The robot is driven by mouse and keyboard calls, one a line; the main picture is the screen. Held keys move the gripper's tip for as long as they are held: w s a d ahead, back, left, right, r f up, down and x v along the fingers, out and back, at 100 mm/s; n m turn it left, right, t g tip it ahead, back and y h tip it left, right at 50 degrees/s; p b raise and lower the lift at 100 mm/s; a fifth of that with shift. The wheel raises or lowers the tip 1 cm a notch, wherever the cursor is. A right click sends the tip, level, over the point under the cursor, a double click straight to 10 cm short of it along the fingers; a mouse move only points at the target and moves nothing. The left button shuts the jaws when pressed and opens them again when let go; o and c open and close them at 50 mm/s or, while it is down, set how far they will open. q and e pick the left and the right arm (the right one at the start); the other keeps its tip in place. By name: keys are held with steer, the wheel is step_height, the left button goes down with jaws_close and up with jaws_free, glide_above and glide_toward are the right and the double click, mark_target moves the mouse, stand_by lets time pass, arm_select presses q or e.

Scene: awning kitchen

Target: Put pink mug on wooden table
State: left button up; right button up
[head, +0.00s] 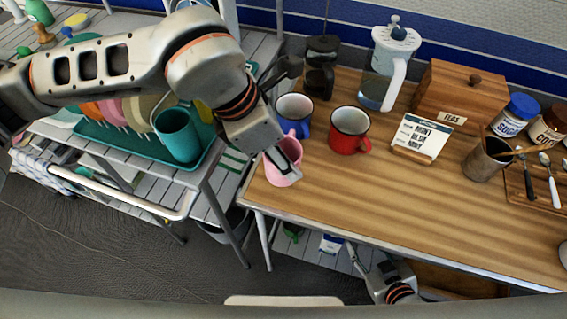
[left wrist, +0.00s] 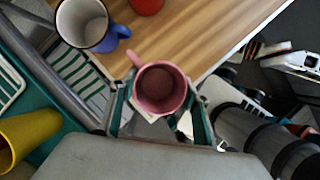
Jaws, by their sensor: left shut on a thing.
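The pink mug (head: 283,162) is upright at the left end of the wooden table (head: 330,190). My left gripper (head: 284,168) is shut on it, with one finger showing across its front. In the left wrist view the pink mug (left wrist: 160,90) sits between the two fingers, its opening facing the camera and its handle toward the tabletop. It overlaps the table's corner in that view; I cannot tell whether its base touches the wood. My right gripper (head: 362,262) is low, below the table's front edge, and its opening is unclear.
A blue mug (head: 294,112) and a red mug (head: 350,130) stand just behind and right of the pink mug. A French press (head: 388,65), sign (head: 420,138) and tea box (head: 458,92) are farther right. The front middle tabletop is clear. A teal dish rack (head: 120,140) stands left.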

arm_select(q)
step_height(320, 180, down, 4)
steer(key=shift+f+b, duration=0.15)
steer(key=shift+b, duration=0.15)
steer(key=o, duration=1.2)
